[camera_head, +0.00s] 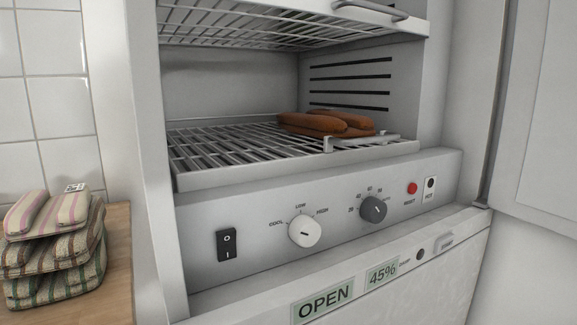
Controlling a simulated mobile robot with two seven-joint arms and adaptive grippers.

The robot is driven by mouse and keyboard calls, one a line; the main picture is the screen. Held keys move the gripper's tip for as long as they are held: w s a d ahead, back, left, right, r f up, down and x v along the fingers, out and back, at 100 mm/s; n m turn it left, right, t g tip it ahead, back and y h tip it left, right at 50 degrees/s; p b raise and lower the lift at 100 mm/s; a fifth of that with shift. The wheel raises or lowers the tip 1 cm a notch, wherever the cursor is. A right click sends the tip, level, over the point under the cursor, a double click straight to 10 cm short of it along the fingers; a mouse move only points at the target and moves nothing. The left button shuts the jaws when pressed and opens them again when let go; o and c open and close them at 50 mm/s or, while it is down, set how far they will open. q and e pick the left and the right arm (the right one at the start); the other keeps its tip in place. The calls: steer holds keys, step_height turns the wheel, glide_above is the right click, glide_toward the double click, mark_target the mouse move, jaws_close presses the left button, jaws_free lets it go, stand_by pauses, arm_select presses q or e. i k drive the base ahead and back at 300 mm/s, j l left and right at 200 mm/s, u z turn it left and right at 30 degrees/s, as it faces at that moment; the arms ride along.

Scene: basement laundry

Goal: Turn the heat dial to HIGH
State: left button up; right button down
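The heat dial is a white round knob (304,231) on the sloping grey control panel (262,240). Labels COOL, LOW and HIGH run around its upper side, with COOL at left, LOW on top and HIGH at upper right. A small dark mark shows on the knob's face, but I cannot tell surely which label it points to. A dark grey numbered dial (373,209) sits to its right. Neither of my grippers is in view.
A black rocker switch (227,245) is left of the knob. A red button (412,188) is at right. Brown sausage-like items (325,123) lie on the wire rack (225,150) above. Folded striped cloths (55,245) are stacked at left. Space before the panel looks clear.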

mark_target(304, 231)
steer(key=l+u, duration=0.35)
steer(key=l, duration=0.2)
steer(key=l+u, duration=0.4)
steer(key=l, duration=0.15)
steer(key=k+j+u, duration=0.2)
steer(key=l, duration=0.55)
